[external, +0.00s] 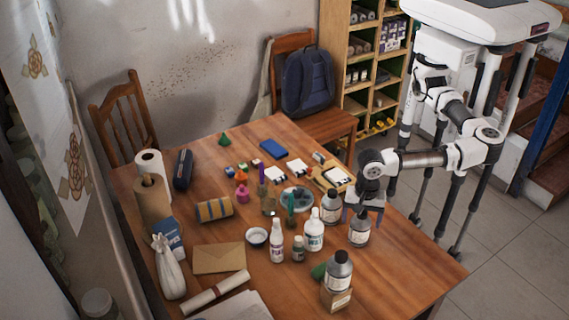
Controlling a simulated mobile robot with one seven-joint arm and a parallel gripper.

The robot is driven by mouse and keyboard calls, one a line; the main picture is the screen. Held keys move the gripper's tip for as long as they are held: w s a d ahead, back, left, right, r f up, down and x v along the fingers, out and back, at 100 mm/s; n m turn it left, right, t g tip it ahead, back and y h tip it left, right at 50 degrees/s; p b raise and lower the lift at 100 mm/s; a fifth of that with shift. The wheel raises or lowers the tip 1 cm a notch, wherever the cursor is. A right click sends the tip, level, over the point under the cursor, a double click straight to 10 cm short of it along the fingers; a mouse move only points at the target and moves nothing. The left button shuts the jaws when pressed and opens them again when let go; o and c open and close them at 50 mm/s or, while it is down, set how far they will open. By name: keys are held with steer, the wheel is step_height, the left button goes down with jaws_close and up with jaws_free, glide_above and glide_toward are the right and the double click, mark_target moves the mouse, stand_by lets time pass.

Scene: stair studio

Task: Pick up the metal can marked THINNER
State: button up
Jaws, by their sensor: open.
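Several similar grey metal cans with dark caps and pale labels stand on the wooden table (290,160). One can (359,231) is near the right edge, one (331,209) is just left of it, and another (339,273) is nearer the front, on or behind a small cardboard box. The labels are too small to read, so I cannot tell which is marked THINNER. My gripper (363,211) is open and points down, just above or behind the right-hand can. Its fingers partly hide that can's surroundings, and contact cannot be judged.
White bottles (314,232) and (277,242) stand close left of the cans. A palette (296,199), small paint pots and a wooden box (333,177) crowd the table's middle. The table's front right corner (420,270) is clear. A chair (325,125) with a backpack stands behind.

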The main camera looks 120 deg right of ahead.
steer(key=c, duration=1.3)
